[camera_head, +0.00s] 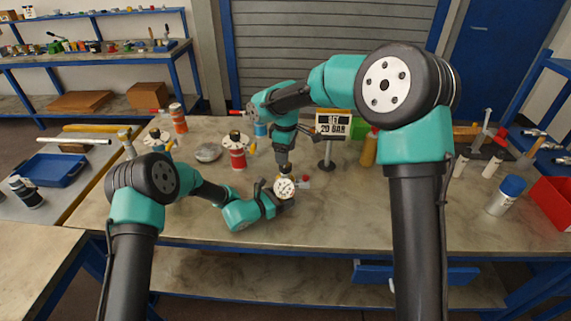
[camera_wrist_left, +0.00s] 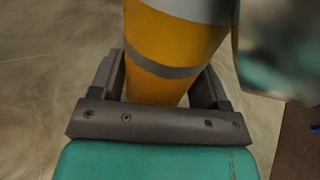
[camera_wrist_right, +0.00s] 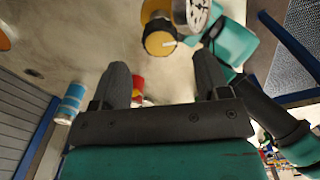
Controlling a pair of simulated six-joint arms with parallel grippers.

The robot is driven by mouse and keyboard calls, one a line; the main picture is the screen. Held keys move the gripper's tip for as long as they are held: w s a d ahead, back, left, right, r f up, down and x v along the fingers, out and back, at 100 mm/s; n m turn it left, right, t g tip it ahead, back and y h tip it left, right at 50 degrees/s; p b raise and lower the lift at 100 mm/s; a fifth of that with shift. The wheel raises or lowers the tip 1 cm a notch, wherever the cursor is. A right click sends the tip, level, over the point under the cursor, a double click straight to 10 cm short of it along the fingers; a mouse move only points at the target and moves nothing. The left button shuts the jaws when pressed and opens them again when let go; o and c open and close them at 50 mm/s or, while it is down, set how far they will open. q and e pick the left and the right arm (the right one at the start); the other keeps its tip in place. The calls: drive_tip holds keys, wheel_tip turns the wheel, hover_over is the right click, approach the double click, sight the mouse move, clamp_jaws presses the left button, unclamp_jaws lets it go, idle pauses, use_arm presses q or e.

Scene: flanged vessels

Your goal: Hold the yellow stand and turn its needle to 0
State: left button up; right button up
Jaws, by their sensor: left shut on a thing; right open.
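The yellow stand (camera_wrist_left: 170,45) has a grey band and stands between the fingers of my left gripper (camera_wrist_left: 160,78), which is shut on it. In the head view its white gauge dial (camera_head: 284,188) faces me, beside my left gripper (camera_head: 281,203); the needle's reading is too small to tell. My right gripper (camera_head: 284,167) points down just above the stand. Its fingers (camera_wrist_right: 163,78) are open and empty, apart from the knob.
A sign (camera_head: 333,124) reading "20 BAR" stands behind on the workbench (camera_head: 330,220). A red vessel (camera_head: 237,154) and a silver bowl (camera_head: 208,152) are at the back left. A yellow bottle (camera_head: 370,150) and a blue-capped container (camera_head: 507,195) are to the right. The bench front is clear.

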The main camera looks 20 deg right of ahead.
sight(285, 167)
wheel_tip(285, 167, down, 5)
drive_tip(key=shift+f, duration=0.1)
drive_tip(key=shift+c, duration=0.5)
drive_tip(key=c, duration=0.8)
drive_tip(key=shift+m, duration=3.5)
